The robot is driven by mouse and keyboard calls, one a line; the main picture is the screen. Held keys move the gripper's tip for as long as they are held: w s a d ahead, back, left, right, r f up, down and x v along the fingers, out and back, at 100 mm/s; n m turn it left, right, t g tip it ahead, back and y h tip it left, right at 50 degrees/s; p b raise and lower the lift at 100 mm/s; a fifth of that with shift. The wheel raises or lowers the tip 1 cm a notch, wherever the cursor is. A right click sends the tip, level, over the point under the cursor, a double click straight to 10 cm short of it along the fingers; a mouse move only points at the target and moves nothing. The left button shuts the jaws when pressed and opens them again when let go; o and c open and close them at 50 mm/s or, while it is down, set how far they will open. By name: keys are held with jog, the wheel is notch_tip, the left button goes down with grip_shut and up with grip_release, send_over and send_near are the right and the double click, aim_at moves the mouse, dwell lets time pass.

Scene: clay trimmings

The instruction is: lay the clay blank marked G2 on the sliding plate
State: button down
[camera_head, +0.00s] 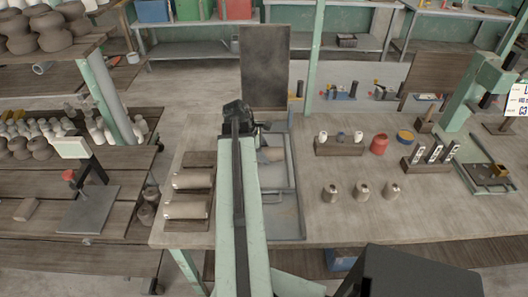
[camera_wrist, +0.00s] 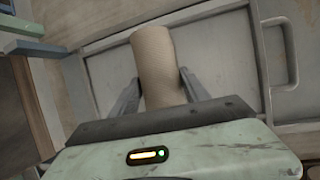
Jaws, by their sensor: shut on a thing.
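My gripper (camera_wrist: 159,77) is shut on a tan clay blank (camera_wrist: 153,52), a cylinder with one finger along each side.
Two more clay blanks (camera_head: 193,180) (camera_head: 186,210) lie on wooden rests left of my arm; the rest behind them (camera_head: 199,159) looks empty. An upright dark board (camera_head: 265,66) stands behind the plate. Small jars (camera_head: 362,190) and a red pot (camera_head: 379,144) stand to the right.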

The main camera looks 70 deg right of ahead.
jog(key=shift+c, duration=2.3)
grip_release()
jog(key=p+v, duration=0.7)
jog(key=v, duration=0.1)
jog(key=shift+f, duration=0.1)
